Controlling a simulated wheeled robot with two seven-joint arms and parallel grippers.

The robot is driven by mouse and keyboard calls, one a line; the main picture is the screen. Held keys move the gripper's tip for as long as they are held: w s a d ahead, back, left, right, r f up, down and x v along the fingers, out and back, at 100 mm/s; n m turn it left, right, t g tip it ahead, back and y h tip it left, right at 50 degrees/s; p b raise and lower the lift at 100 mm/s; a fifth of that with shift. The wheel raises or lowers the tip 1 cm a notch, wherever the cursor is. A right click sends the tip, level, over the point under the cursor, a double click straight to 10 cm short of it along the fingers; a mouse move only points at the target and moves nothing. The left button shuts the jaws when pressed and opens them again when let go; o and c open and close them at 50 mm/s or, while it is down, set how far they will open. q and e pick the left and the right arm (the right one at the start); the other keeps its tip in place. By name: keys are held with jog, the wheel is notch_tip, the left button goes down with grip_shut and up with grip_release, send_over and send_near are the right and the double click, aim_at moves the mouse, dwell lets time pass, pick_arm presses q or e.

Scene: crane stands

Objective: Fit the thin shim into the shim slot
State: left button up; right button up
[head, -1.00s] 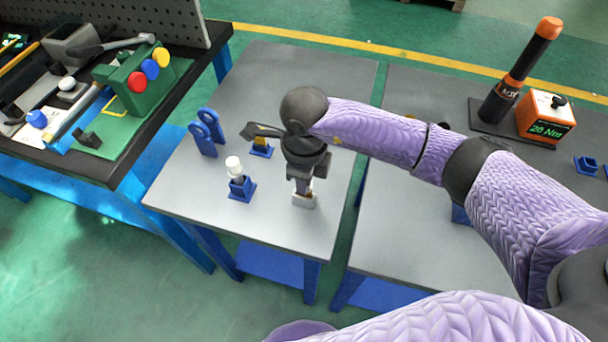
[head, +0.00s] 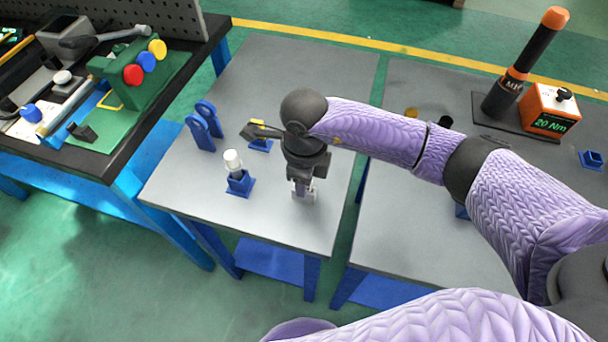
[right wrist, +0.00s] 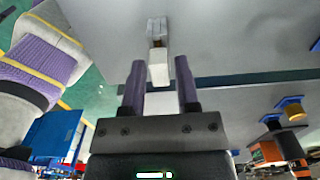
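My right gripper (head: 303,192) points down at the front of the left grey table, right over a small pale grey block (head: 312,197). In the right wrist view its two purple fingers (right wrist: 160,66) stand apart. A white piece (right wrist: 158,69) shows between them, with a narrow gap on each side. A thin brownish strip (right wrist: 158,44) joins that piece to the grey block (right wrist: 156,28) beyond. I cannot tell for sure which part is the shim or where its slot is. My left gripper is not in view.
A blue holder (head: 240,186) with a white cylinder (head: 233,160) stands left of the gripper. Blue upright stands (head: 203,128) and a blue base with a yellow part (head: 261,145) are behind. An orange torque box (head: 549,110) is on the right table. The left table's front corner is clear.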

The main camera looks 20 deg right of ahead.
jog(key=shift+o, duration=1.2)
jog(key=shift+r, duration=0.1)
notch_tip(320, 180, up, 5)
jog(key=p, duration=0.4)
notch_tip(320, 180, up, 10)
jog(key=p, duration=0.2)
